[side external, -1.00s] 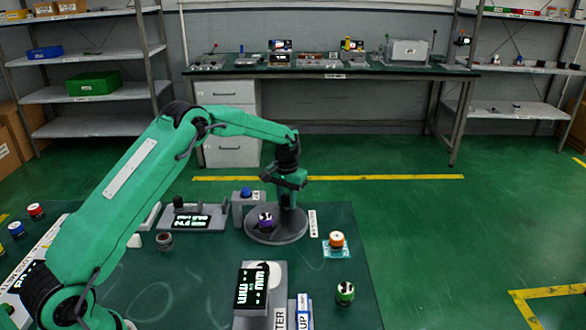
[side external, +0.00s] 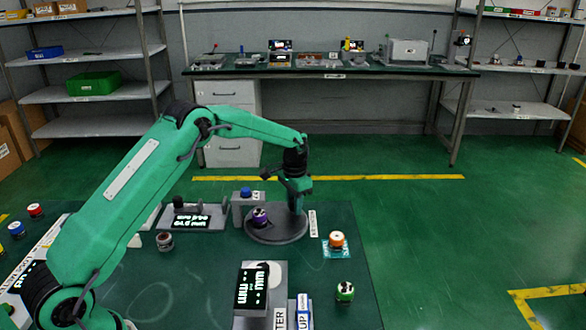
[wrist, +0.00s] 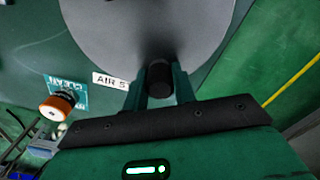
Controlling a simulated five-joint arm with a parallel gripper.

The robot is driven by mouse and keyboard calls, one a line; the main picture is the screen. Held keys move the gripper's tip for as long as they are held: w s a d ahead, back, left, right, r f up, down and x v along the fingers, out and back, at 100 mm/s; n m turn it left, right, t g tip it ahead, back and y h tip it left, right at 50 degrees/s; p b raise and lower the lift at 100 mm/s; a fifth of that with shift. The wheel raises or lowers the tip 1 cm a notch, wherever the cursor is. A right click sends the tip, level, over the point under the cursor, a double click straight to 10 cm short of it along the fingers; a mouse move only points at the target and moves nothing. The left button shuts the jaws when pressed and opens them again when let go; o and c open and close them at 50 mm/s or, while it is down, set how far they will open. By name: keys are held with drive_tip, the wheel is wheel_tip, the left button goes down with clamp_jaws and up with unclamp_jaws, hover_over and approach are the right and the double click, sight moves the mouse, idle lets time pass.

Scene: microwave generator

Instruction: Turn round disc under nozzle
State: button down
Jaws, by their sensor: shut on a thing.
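The round grey disc (side external: 278,236) lies flat on the dark green mat, and part of it fills the top of the wrist view (wrist: 130,30). A purple, white and black part (side external: 260,218) sits on the disc's left side. My gripper (side external: 297,208) is at the disc's right rear side. In the wrist view its fingers are shut on a black upright peg (wrist: 160,78) near the disc's edge. A grey stand with a blue top (side external: 246,194) is at the disc's left rear; I cannot make out a nozzle on it clearly.
An orange and white part (side external: 337,240) sits on a teal label right of the disc. A green part (side external: 345,291) is nearer. A grey unit with a display (side external: 262,285) stands in front. Another display unit (side external: 192,216) and a dark round part (side external: 164,241) lie left.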

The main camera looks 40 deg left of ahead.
sight(298, 219)
drive_tip(key=shift+s+d+r+m, duration=0.1)
drive_tip(key=shift+s+d+m, duration=0.1)
drive_tip(key=shift+d+m, duration=0.55)
drive_tip(key=shift+s+d+r+m, duration=0.1)
drive_tip(key=shift+s+d+m, duration=0.15)
drive_tip(key=shift+m, duration=0.9)
drive_tip(key=shift+s+d+f+m, duration=0.1)
drive_tip(key=shift+s+d+m, duration=0.15)
drive_tip(key=shift+m, duration=0.3)
drive_tip(key=shift+s+d+m, duration=0.1)
drive_tip(key=shift+d+m, duration=0.1)
drive_tip(key=shift+m, duration=0.35)
drive_tip(key=shift+s+d, duration=0.1)
drive_tip(key=c, duration=1.1)
unclamp_jaws()
drive_tip(key=shift+c, duration=0.2)
wheel_tip(298, 219, up, 8)
